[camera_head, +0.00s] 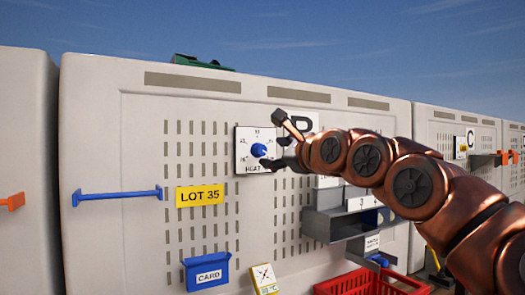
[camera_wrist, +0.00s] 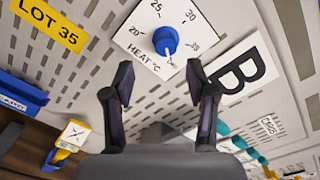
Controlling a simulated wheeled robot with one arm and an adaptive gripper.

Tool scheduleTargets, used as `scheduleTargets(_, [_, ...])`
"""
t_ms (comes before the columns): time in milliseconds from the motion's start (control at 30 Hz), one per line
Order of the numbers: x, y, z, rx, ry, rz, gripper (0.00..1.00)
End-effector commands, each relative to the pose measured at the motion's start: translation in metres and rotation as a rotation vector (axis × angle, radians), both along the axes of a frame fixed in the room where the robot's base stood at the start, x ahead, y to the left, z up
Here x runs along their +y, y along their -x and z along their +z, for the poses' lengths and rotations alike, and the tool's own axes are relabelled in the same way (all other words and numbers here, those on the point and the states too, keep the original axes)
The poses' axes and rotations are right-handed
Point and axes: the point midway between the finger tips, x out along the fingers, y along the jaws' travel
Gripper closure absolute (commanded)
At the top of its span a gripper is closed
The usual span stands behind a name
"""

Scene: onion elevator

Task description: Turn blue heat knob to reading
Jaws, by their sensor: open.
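The blue heat knob (camera_head: 259,150) sits on a white dial plate (camera_head: 243,137) marked HEAT on the pale wall. In the wrist view, the knob (camera_wrist: 165,40) shows at top centre, its white pointer aimed at a small mark that seems to read "Off". The plate (camera_wrist: 190,18) carries 20, 25, 30 and 35. My gripper (camera_head: 279,143) is at the plate's right side; in the wrist view, my gripper (camera_wrist: 160,66) is open and empty, its fingertips either side of and short of the knob.
A yellow LOT 35 sign (camera_head: 200,192) and a blue handle bar (camera_head: 117,195) are left of the dial. A blue CARD holder (camera_head: 206,272) hangs below. A grey shelf box (camera_head: 322,224) and a red crate (camera_head: 340,287) are at lower right. A B sign (camera_wrist: 236,75) adjoins the plate.

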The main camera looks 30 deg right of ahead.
Motion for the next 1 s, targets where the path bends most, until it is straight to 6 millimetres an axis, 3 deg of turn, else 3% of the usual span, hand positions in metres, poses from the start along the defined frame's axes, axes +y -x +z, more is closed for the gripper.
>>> scheduleTargets(167, [-0.008,-0.009,0.007,-0.016,-0.033,-0.009,0.43])
scheduleTargets(600, [-0.012,-0.066,0.007,-0.015,-0.031,-0.009,0.43])
scheduleTargets(1000, [-0.014,-0.077,0.004,-0.016,-0.03,-0.011,0.43])
